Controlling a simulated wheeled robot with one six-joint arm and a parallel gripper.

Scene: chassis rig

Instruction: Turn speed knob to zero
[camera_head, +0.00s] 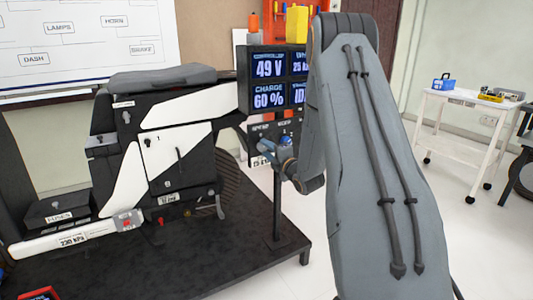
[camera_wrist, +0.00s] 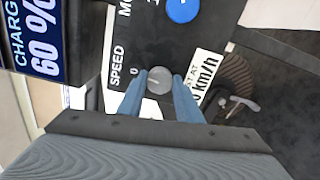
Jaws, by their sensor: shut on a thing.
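The speed knob (camera_wrist: 159,81) is a small round grey knob on a black panel (camera_wrist: 150,38) in the wrist view. The panel is lettered SPEED, with a 0 beside the knob and a white label ending in km/h on the knob's other side. My gripper (camera_wrist: 160,84) has its two blue fingers on either side of the knob, shut on it. In the head view my gripper (camera_head: 276,150) is at the panel below the display, and my arm hides part of the panel and the knob.
A display (camera_head: 271,82) reading 49 V and CHARGE 60 % stands above the panel. A blue round knob (camera_wrist: 182,9) is close to the speed knob. The scooter rig (camera_head: 165,150) stands on a dark platform (camera_head: 150,265). A white cart (camera_head: 466,110) is far right.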

